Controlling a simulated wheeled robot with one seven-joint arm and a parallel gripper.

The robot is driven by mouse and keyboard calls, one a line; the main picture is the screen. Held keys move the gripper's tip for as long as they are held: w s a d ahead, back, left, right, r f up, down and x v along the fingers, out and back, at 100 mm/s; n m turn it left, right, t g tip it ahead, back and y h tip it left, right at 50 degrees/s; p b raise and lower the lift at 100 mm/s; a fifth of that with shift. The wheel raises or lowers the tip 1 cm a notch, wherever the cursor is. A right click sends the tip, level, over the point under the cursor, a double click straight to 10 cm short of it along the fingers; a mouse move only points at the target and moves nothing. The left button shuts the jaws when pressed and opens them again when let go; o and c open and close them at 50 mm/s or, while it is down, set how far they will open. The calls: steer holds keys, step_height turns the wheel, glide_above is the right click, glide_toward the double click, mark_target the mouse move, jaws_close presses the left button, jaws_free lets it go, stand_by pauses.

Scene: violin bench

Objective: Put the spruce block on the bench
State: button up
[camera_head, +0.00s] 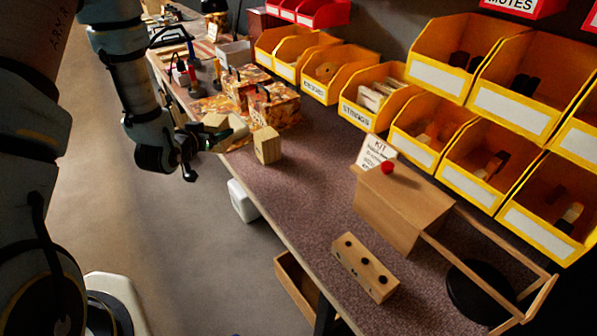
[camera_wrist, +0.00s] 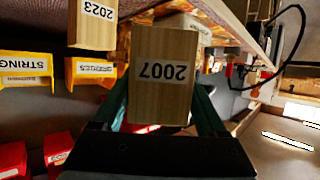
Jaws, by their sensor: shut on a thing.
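My gripper (camera_head: 208,134) is shut on a pale wooden block, the spruce block (camera_head: 215,121), held out by the bench's left edge. In the wrist view the block (camera_wrist: 160,105) sits between the green fingers of my gripper (camera_wrist: 163,92) and bears an upside-down label reading 2007. In the head view my gripper partly hides it. The bench (camera_head: 310,192) has a speckled brown top. I cannot tell how far the block is from its surface.
A second pale block (camera_head: 267,146), labelled 2023 in the wrist view (camera_wrist: 92,38), stands on the bench. Patterned boxes (camera_head: 273,106) stand behind it. A kit box (camera_head: 400,208) and a three-holed wooden block (camera_head: 365,267) stand nearer. Yellow bins (camera_head: 369,96) line the back. Bare bench lies between.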

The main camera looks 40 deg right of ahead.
steer(key=s+d+r+m+g+h+b, duration=0.25)
steer(key=s+d+m+g, duration=0.6)
steer(key=s+d, duration=0.8)
steer(key=shift+g, duration=0.35)
steer(key=shift+s+d+f+p, duration=0.15)
steer(key=shift+f+p, duration=0.4)
steer(key=shift+f, duration=1.15)
steer(key=shift+w+d+f+p, duration=0.15)
steer(key=shift+f+p, duration=0.35)
steer(key=shift+f, duration=1.15)
steer(key=shift+s+d+f+p, duration=0.1)
steer(key=shift+d+f+p, duration=0.3)
steer(key=shift+f, duration=1.3)
steer(key=shift+a, duration=0.15)
steer(key=shift+f, duration=0.15)
steer(key=o, duration=1.4)
